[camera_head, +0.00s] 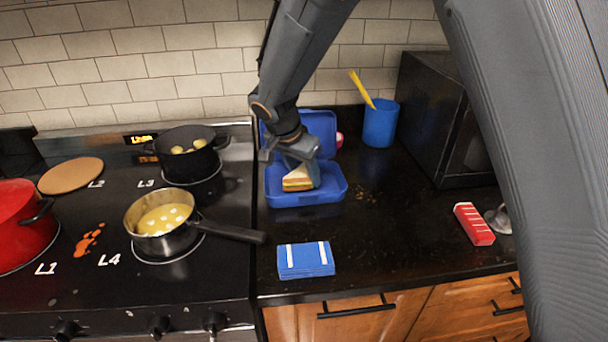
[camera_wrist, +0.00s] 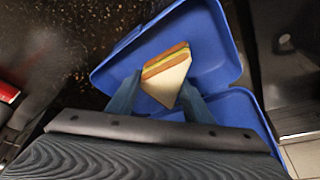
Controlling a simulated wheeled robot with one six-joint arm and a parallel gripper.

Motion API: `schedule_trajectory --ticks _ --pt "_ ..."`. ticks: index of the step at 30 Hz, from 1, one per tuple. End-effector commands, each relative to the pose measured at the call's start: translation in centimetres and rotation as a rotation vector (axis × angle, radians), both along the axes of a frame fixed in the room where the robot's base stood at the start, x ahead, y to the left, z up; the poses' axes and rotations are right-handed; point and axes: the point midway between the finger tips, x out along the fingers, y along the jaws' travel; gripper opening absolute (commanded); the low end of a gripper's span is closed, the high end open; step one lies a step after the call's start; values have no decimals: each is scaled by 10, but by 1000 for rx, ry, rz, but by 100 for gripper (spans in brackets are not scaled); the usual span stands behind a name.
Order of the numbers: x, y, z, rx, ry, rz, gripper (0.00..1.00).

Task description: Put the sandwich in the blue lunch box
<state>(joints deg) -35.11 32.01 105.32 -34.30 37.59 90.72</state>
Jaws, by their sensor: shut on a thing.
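The sandwich (camera_head: 297,180) is a cut wedge with white bread and a green, yellow and brown filling. My gripper (camera_head: 303,172) is shut on it, over the open blue lunch box (camera_head: 310,198). In the wrist view the sandwich (camera_wrist: 167,75) sits between the two fingers of my gripper (camera_wrist: 158,92), with the tray of the lunch box (camera_wrist: 205,62) around it. I cannot tell whether the sandwich touches the tray floor. The lunch box lid stands raised at the back, partly hidden by my arm.
A blue cup (camera_head: 379,125) with a yellow utensil and a black microwave (camera_head: 440,120) stand behind and right. A folded blue cloth (camera_head: 306,260) lies in front. A pan (camera_head: 160,220) and a black pot (camera_head: 188,152) are on the stove at left. A red block (camera_head: 474,224) lies right.

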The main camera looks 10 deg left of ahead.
Motion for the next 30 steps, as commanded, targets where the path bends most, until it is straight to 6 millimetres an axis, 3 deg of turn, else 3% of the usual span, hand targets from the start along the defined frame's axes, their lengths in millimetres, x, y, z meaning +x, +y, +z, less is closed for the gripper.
schedule_trajectory --ticks 3,14,15,18,30 --pt "-1 0 -11 0 1 0 41" --pt "0 0 -15 1 0 0 41" --pt "0 0 -15 1 0 0 51" --pt "0 0 -14 1 0 0 65" --pt "0 0 -10 0 1 0 65"
